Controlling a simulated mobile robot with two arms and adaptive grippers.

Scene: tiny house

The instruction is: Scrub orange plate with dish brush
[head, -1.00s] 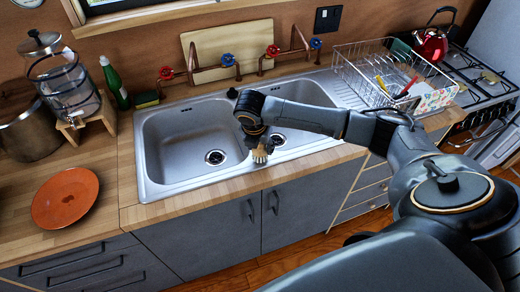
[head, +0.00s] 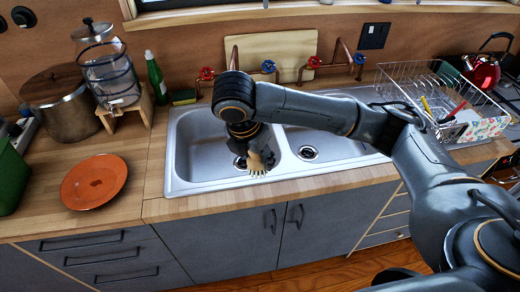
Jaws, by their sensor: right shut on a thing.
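The orange plate (head: 95,182) lies flat on the wooden counter left of the sink, with a darker patch at its middle. My right gripper (head: 255,146) hangs over the left sink basin, pointing down. It is shut on the dish brush (head: 258,162), whose pale bristles show below the fingers. The brush is well to the right of the plate and apart from it. The arm hides most of the brush handle. My left gripper does not show.
The double sink (head: 200,160) has copper taps behind it. A glass dispenser (head: 108,65) on a wooden stand, a steel pot (head: 58,105) and a green bottle (head: 155,78) stand behind the plate. A green container (head: 10,178) is at the left edge. A wire dish rack (head: 440,95) is at the right.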

